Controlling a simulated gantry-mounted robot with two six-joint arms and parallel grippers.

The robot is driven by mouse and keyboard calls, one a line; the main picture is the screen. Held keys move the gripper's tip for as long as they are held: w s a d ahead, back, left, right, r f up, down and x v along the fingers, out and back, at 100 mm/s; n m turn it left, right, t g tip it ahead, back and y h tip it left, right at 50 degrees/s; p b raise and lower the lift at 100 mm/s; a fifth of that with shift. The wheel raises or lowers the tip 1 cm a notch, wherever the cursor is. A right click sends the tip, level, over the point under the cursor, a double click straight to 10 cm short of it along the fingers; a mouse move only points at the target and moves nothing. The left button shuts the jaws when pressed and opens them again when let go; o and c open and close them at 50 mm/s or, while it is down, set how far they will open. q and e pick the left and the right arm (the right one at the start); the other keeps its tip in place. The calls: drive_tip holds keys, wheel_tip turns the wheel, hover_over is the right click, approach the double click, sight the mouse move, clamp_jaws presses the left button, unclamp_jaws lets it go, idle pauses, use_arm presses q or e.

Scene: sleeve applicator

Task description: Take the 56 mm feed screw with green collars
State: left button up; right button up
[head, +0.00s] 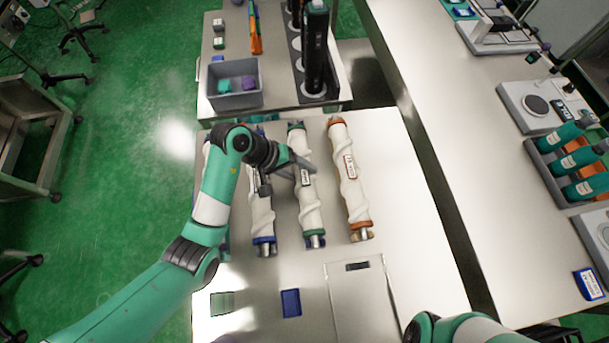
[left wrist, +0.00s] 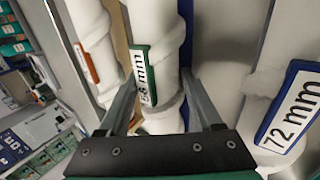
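The feed screw with green collars (head: 311,208) lies in the middle of the row on the white table. It is white, with a green-edged label that shows "56 mm" in the left wrist view (left wrist: 145,75). My left gripper (head: 303,172) is over its middle. In the left wrist view the two fingers (left wrist: 160,85) are on either side of the screw, with small gaps beside it, so the gripper is open around it. Part of my right arm shows at the bottom edge of the head view; its gripper is out of view.
An orange-collared screw (head: 350,180) lies right of it. A blue-collared screw (head: 262,215), labelled 72 mm in the left wrist view (left wrist: 292,108), lies left. Another screw farther left is partly behind my arm. A grey bin (head: 234,101) stands behind; a flat plate (head: 358,300) lies in front.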

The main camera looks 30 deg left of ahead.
use_arm(q)
clamp_jaws()
drive_tip(key=shift+r, duration=0.15)
